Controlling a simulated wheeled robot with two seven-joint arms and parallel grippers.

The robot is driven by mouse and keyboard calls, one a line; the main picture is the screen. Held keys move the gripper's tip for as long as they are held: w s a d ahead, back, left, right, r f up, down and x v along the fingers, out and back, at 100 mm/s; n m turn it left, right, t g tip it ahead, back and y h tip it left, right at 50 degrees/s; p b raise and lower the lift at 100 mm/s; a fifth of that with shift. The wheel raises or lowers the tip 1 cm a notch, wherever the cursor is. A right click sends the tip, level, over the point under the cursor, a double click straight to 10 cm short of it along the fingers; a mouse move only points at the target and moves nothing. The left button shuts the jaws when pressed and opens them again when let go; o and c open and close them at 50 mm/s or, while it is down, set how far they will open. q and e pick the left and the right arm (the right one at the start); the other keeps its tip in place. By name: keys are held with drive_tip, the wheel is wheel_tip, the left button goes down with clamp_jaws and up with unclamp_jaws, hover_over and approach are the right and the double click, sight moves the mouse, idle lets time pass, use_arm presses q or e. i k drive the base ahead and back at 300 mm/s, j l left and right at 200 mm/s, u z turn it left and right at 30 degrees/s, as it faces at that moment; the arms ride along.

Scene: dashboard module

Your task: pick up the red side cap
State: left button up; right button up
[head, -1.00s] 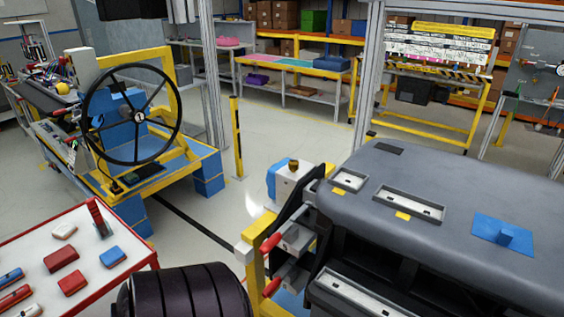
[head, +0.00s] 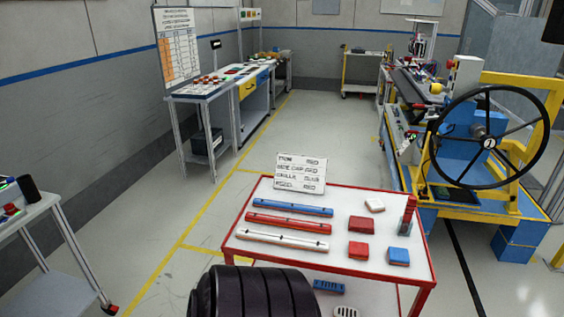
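A red-rimmed white cart (head: 240,248) stands in front of me in the head view. On its right half lie two small red blocks, one farther back (head: 361,225) and one nearer the front (head: 358,250). Either could be the red side cap; I cannot tell which. A white block (head: 374,205) lies behind them and a blue block (head: 399,256) lies to the right of the nearer red one. A red upright piece (head: 408,217) stands at the right edge. Neither of my grippers is in view.
Blue (head: 293,207), red (head: 288,222) and white (head: 282,239) bars lie on the cart's left half. A sign (head: 300,173) stands at its back edge. A steering wheel rig (head: 491,142) is close on the right. The floor left of the cart is open.

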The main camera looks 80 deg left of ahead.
sight(357, 250)
drive_tip(key=u, duration=1.85)
drive_tip(key=i+l+u, duration=0.15)
drive_tip(key=u, duration=0.2)
drive_tip(key=i, duration=0.05)
